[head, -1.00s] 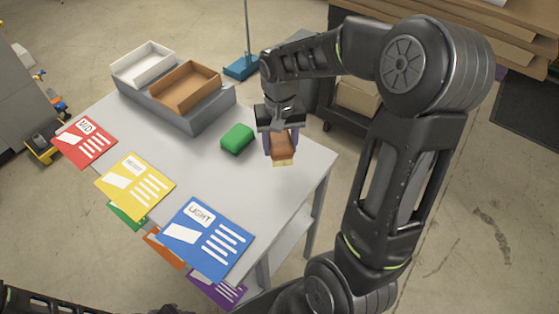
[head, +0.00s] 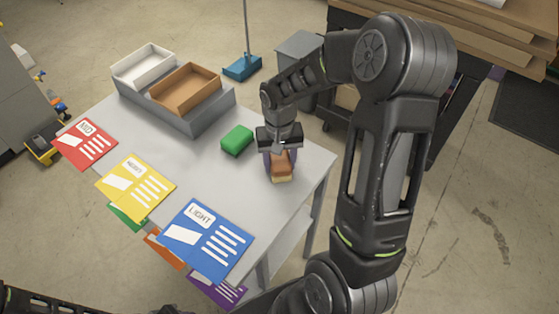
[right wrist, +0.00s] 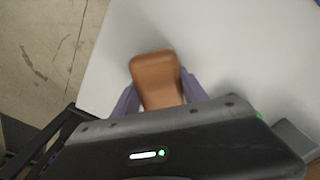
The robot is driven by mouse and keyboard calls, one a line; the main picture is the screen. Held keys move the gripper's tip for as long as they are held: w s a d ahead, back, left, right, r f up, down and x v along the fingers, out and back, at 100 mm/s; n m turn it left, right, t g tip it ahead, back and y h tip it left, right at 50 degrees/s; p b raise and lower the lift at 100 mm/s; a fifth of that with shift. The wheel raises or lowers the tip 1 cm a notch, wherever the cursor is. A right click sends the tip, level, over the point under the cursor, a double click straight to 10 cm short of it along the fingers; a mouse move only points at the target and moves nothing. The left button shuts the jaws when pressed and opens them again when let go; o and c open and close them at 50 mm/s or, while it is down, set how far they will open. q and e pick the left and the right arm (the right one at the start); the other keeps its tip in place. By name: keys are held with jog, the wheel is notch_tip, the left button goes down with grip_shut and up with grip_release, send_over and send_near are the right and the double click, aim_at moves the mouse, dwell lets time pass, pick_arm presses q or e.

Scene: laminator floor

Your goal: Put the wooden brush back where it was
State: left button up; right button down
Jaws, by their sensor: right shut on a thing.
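The wooden brush (head: 281,168) is a small brown block with a pale lower part. It is at the right side of the grey table (head: 180,165), near the right edge. My right gripper (head: 280,158) is shut on it from above, with purple fingers on both sides. In the right wrist view the brush (right wrist: 156,78) shows between the two fingers, over the pale tabletop. I cannot tell whether its underside touches the table. My left gripper is not in view; only a dark part of my own body shows at the lower left.
A green block (head: 237,139) lies left of the brush. White (head: 143,78) and brown (head: 215,88) trays stand on a grey riser at the back. Red (head: 84,145), yellow (head: 136,187) and blue (head: 206,240) cards line the front edge. The table's middle is clear.

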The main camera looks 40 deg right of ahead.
jog(key=shift+f, duration=0.15)
jog(key=c, duration=0.6)
grip_release()
notch_tip(320, 180, up, 12)
jog(key=shift+r+b, duration=0.2)
jog(key=shift+b, duration=0.2)
